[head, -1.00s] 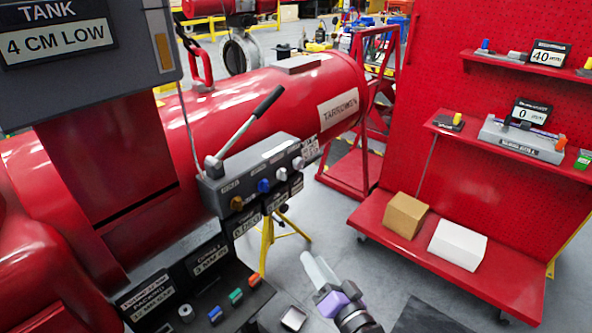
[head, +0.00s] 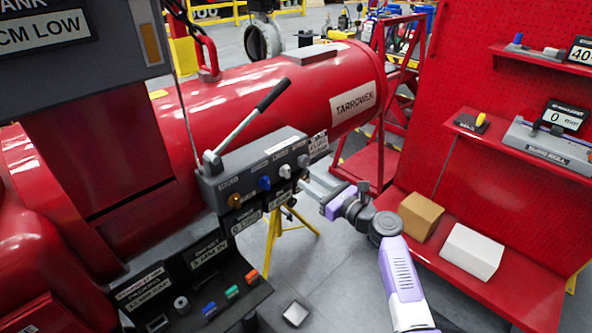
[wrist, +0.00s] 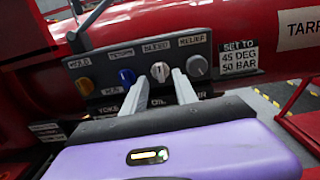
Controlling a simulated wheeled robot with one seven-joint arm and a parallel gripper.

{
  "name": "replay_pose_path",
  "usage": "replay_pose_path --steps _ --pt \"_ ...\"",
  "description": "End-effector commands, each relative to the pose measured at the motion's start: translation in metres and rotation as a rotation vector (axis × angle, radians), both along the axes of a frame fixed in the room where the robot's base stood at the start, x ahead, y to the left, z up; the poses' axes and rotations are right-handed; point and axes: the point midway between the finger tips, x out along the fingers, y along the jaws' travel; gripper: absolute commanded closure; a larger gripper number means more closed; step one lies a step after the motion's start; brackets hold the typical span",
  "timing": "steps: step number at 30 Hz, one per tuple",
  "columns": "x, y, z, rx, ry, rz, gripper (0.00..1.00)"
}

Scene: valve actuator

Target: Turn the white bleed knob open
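The white bleed knob (wrist: 160,71) sits on the face of the grey control block, under the BLEED label in the wrist view. It also shows in the head view (head: 285,171). My gripper (head: 306,183) points at the block from the right in the head view. In the wrist view its two fingers (wrist: 161,77) are apart, with the bleed knob between their tips in the picture. I cannot tell whether the tips reach the knob or touch it. Nothing is held.
A blue knob (wrist: 126,76) and an orange knob (wrist: 84,86) are left of the bleed knob. A grey relief knob (wrist: 198,66) is close on its right. A black-handled lever (head: 243,119) rises above the block. A red shelf cart (head: 476,238) with two boxes stands right.

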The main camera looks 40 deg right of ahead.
Motion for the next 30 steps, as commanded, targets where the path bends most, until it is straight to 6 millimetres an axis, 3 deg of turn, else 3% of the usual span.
replay_pose_path --steps 5,18,30 --pt "0.007 0.002 0.0 0.049 0.004 0.007 0.65" --pt "0.068 0.004 -0.001 0.045 0.005 0.006 0.65" --pt "0.078 0.005 -0.001 0.044 0.005 0.005 0.65"
